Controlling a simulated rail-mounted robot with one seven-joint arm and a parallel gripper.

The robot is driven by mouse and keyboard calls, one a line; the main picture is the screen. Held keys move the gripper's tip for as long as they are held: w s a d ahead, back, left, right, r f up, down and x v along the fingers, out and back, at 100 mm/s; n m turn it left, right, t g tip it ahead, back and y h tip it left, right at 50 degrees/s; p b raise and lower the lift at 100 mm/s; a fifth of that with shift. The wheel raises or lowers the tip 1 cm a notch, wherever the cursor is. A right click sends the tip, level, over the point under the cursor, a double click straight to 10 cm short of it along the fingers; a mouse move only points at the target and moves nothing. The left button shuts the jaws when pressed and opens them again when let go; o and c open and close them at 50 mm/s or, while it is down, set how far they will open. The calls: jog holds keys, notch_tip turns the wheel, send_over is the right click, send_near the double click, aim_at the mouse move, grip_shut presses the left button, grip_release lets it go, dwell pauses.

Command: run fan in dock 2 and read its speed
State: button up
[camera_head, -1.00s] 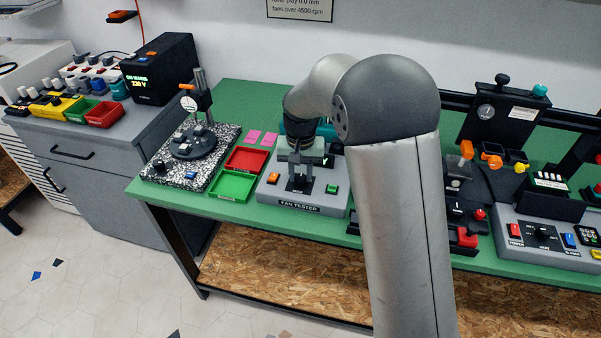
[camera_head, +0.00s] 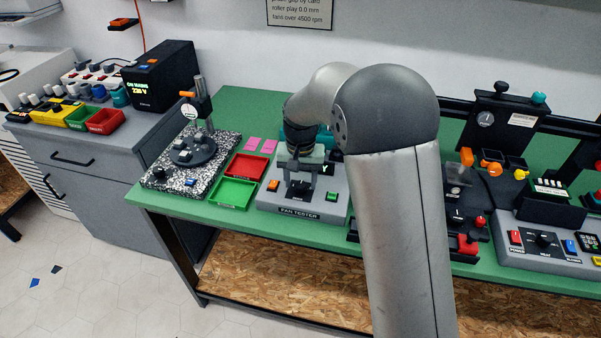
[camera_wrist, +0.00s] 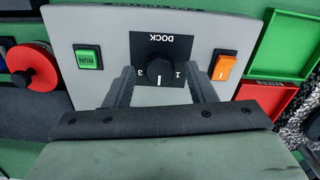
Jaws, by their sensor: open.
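The grey fan tester (camera_head: 313,211) stands on the green bench. In the wrist view its black dock dial (camera_wrist: 160,70) carries a white mark on its near side. The numbers 1 and 3 show beside it; the dock 2 number does not show. The green RUN button (camera_wrist: 88,60) is left of the dial, and an orange button (camera_wrist: 224,67) is right of it. My gripper (camera_wrist: 161,74) is open over the panel, one finger on each side of the dial; contact cannot be told. It also shows in the head view (camera_head: 303,170). The fan and any speed reading are not clearly seen.
A red tray (camera_head: 247,166) and a green tray (camera_head: 233,192) lie left of the tester. A dial gauge stand (camera_head: 190,165) on a speckled plate is further left. A red-knobbed fixture (camera_head: 466,240) and a control panel (camera_head: 545,244) are to the right.

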aim_at(301, 184)
notch_tip(301, 184, up, 17)
jog(key=shift+r+b, duration=0.2)
jog(key=shift+b, duration=0.15)
dwell(0.3)
jog(key=s+d+f, duration=0.4)
jog(key=s+d, duration=0.1)
jog(key=s, duration=0.4)
jog(key=s+d+f, duration=0.3)
jog(key=s+d, duration=0.1)
jog(key=s, duration=0.6)
jog(key=s+d+f+n, duration=0.1)
jog(key=s+d+f, duration=0.3)
jog(key=s, duration=0.6)
jog(key=shift+s+d+f, duration=0.25)
jog(key=shift+d+f, duration=0.05)
jog(key=shift+d, duration=0.55)
grip_shut()
